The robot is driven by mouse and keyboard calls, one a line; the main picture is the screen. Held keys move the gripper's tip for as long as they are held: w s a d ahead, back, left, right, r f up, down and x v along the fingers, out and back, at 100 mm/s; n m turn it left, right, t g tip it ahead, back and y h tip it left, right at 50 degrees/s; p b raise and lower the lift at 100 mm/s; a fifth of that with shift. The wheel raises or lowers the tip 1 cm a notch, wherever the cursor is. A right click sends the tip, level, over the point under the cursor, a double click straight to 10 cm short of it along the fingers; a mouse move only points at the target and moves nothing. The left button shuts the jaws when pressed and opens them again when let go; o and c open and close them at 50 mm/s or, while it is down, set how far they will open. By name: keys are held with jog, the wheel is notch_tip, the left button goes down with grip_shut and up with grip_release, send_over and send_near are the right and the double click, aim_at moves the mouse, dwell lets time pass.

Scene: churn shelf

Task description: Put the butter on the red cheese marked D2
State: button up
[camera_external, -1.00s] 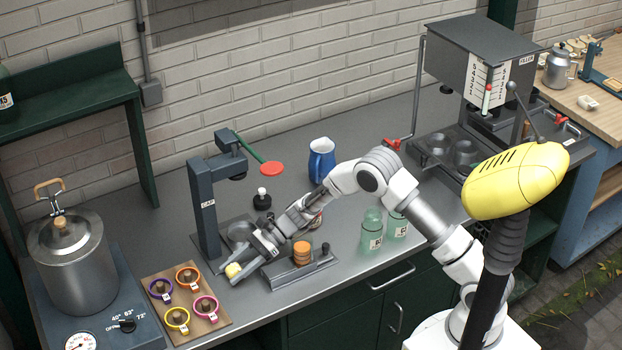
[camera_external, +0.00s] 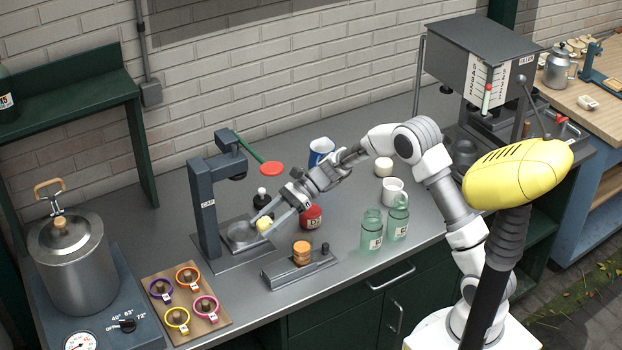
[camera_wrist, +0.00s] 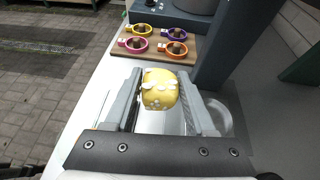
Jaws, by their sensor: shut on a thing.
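The butter is a small yellow block (camera_external: 263,225) with white flower-like marks on its face, seen in the wrist view (camera_wrist: 159,89). My gripper (camera_external: 268,220) is shut on it and holds it up beside the dark press stand, near its round dish. In the wrist view the butter sits between the two fingers (camera_wrist: 160,95). The red cheese (camera_external: 311,217) stands on the counter to the right of the gripper, with a light label on its side that appears to read D2. The butter is apart from the cheese.
The dark press marked CAP (camera_external: 207,210) stands left of my gripper. A holder with an orange stack (camera_external: 302,254) is in front. Green glass jars (camera_external: 371,232), a white mug (camera_external: 393,191) and a blue jug (camera_external: 320,152) stand to the right and behind. Colored rings lie on a board (camera_external: 210,321).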

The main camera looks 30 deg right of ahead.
jog(key=shift+d+r, duration=0.3)
jog(key=shift+d, duration=0.3)
jog(key=w+d+r+m+t+h+b, duration=0.1)
jog(key=d+r+m+t, duration=0.2)
jog(key=d, duration=1)
jog(key=w+d+r+m+t+b, duration=0.2)
jog(key=d+t, duration=0.1)
jog(key=d, duration=1.1)
jog(key=b, duration=0.1)
send_over(310, 210)
jog(key=f, duration=0.6)
jog(key=shift+d+f, duration=0.2)
jog(key=shift+f, duration=0.15)
jog(key=shift+a+f, duration=0.15)
jog(key=shift+f+b, duration=0.5)
jog(key=shift+f, duration=1.4)
